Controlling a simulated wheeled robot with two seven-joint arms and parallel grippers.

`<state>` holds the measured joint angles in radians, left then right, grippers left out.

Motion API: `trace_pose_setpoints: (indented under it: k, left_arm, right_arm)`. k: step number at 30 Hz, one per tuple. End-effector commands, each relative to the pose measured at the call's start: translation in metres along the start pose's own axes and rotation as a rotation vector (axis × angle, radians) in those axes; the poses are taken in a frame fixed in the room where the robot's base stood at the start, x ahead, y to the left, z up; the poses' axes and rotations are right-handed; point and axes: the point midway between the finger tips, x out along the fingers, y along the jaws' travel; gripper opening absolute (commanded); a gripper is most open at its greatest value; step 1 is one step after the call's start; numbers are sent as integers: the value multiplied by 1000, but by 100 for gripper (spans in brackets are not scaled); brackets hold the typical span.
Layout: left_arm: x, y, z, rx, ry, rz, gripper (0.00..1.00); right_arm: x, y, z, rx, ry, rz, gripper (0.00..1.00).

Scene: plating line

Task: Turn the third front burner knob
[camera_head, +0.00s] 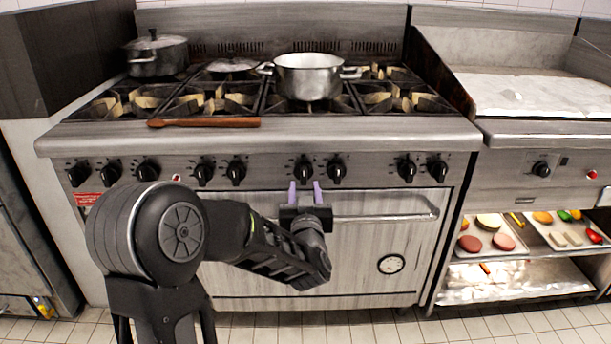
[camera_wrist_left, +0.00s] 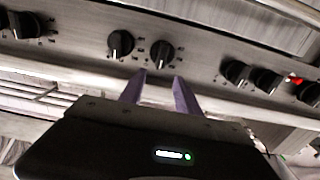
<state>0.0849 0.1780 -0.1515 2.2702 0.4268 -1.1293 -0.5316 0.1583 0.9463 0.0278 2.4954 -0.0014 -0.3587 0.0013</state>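A row of black knobs runs along the stove's front panel (camera_head: 270,172). My left gripper (camera_head: 305,189) is open, its two purple fingers pointing up at the panel, just below the left knob (camera_head: 303,170) of the middle pair. The right knob (camera_head: 336,171) of that pair is a little to the right of the fingers. In the left wrist view, the gripper (camera_wrist_left: 160,76) is empty and one knob (camera_wrist_left: 161,54) is just beyond the gap between the fingertips, apart from them. The other knob of the pair (camera_wrist_left: 120,43) lies left of it. My right gripper is not in view.
The oven door handle (camera_head: 390,213) sticks out below the panel, close to my gripper. A silver pot (camera_head: 308,76), a dark lidded pot (camera_head: 156,55) and a wooden spoon (camera_head: 205,123) are on the stovetop. A griddle (camera_head: 530,95) stands to the right.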

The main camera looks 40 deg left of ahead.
Motion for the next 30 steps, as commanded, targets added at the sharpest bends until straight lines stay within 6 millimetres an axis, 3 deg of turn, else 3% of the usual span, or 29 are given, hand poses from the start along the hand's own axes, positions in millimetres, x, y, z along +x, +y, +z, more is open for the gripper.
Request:
trace_pose_setpoints:
  k: [15,26,30]
  left_arm:
    - [68,0,2,0,-2,0,39]
    - [74,0,1,0,-1,1,39]
    - [74,0,1,0,-1,1,28]
  right_arm:
    - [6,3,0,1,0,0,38]
    - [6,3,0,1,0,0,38]
    - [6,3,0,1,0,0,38]
